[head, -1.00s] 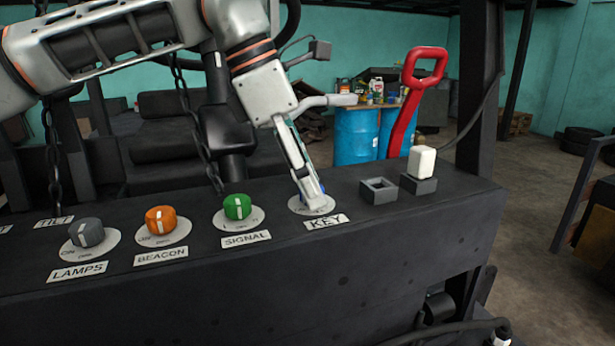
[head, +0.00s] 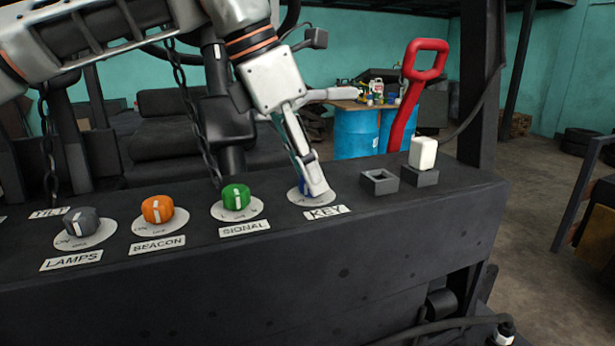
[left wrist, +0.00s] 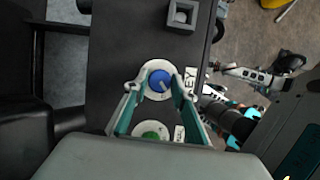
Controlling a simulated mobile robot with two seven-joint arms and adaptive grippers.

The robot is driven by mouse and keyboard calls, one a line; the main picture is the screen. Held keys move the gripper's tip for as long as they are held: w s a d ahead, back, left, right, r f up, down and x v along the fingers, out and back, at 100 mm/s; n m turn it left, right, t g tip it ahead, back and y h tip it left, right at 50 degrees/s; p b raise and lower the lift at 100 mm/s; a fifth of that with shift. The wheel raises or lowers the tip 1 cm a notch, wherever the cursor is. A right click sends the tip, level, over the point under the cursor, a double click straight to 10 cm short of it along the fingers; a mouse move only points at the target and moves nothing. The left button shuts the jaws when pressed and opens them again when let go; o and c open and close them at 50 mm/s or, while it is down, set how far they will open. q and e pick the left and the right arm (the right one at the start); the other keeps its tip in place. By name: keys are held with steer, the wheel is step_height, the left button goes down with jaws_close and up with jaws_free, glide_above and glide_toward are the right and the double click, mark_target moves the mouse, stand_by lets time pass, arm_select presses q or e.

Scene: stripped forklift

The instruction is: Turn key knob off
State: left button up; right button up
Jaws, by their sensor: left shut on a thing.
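The blue key knob (left wrist: 160,80) sits on a round white plate above the KEY label (head: 326,212) on the black panel. In the left wrist view its white pointer line is slanted. My left gripper (head: 314,192) is on the knob, with its fingers on both sides, shut on it. In the head view the fingers hide most of the knob, and only a bit of blue shows. The fingers also show in the left wrist view (left wrist: 155,85).
Left of the key are a green signal knob (head: 236,197), an orange beacon knob (head: 157,209) and a grey lamps knob (head: 80,222). A red lever (head: 404,110) stands behind.

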arm_select(q)
steer(key=shift+f+n+b, duration=0.1)
steer(key=shift+n+b, duration=0.2)
steer(key=shift+n, duration=0.1)
steer(key=shift+n+t+b, duration=0.3)
steer(key=shift+n+t, duration=0.1)
steer(key=shift+n, duration=0.1)
steer(key=n+t+y+b, duration=0.1)
steer(key=n, duration=0.3)
steer(key=shift+s+d+b, duration=0.15)
steer(key=shift+b, duration=0.2)
steer(key=n+y, duration=0.1)
steer(key=n, duration=0.1)
steer(key=shift+n+t, duration=0.3)
steer(key=shift+n, duration=0.5)
arm_select(e)
steer(key=f, duration=0.3)
steer(key=shift+w+a, duration=0.15)
steer(key=shift+a, duration=0.1)
arm_select(q)
steer(key=shift+r, duration=0.2)
arm_select(e)
steer(key=shift+r, duration=0.1)
arm_select(q)
steer(key=o, duration=1.1)
